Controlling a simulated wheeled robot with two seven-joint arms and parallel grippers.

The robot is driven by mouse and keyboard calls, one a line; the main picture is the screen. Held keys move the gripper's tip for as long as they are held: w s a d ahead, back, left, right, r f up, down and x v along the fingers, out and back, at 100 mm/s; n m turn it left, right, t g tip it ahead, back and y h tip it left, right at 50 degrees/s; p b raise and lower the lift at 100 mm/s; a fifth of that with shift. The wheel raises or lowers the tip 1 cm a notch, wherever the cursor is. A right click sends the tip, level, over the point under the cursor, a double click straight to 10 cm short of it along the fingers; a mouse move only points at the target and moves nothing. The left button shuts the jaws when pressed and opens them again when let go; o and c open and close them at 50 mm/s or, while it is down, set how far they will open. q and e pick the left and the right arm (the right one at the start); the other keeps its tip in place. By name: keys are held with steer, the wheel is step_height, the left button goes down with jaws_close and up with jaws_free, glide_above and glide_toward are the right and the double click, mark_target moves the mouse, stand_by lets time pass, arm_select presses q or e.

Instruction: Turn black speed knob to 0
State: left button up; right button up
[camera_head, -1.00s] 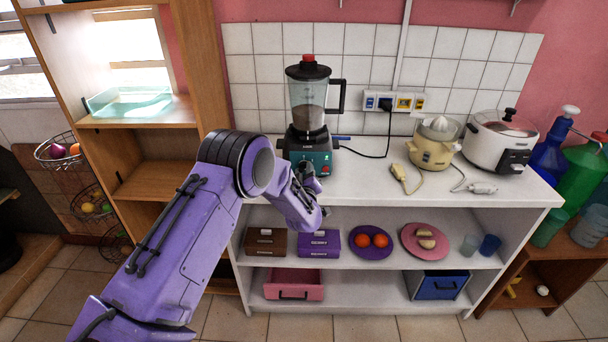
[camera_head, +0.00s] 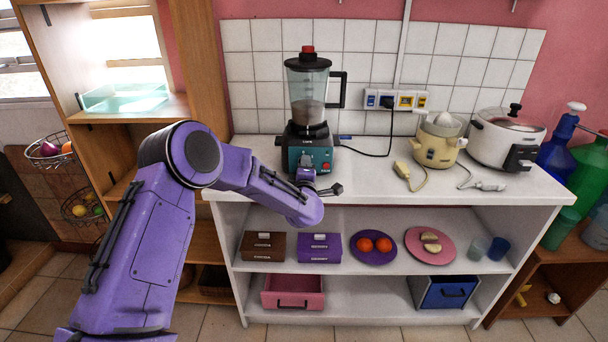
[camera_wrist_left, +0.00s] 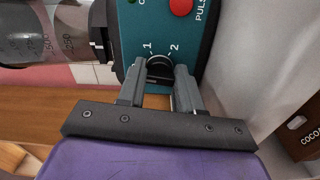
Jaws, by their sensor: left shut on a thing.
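The blender (camera_head: 307,85) stands on the white counter, with a teal base (camera_head: 310,157) and a clear jar holding something greyish-brown. In the left wrist view the black speed knob (camera_wrist_left: 159,66) sits on the teal panel (camera_wrist_left: 150,22) below a red PULSE button (camera_wrist_left: 181,6). The marks 1 and 2 show beside the knob; no 0 is visible, and its pointer is hard to make out. My left gripper (camera_wrist_left: 160,76) is shut on the knob, one finger on each side. In the head view the left gripper (camera_head: 306,174) is at the front of the blender base and hides the knob. My right gripper is out of view.
A cream juicer (camera_head: 437,148) and a white cooker (camera_head: 500,143) stand to the right on the counter. A black cord runs from the blender to the wall sockets (camera_head: 396,99). The shelf below holds boxes and plates.

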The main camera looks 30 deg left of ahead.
arm_select(q)
steer(key=shift+f+n+b, duration=0.1)
steer(key=shift+n+b, duration=0.35)
steer(key=shift+n, duration=0.25)
steer(key=o, duration=1)
steer(key=shift+o, duration=0.2)
steer(key=shift+s+d, duration=0.1)
steer(key=shift+s, duration=0.05)
steer(key=b+v, duration=0.1)
steer(key=v, duration=0.9)
steer(key=shift+s+b, duration=0.2)
steer(key=shift+b, duration=0.15)
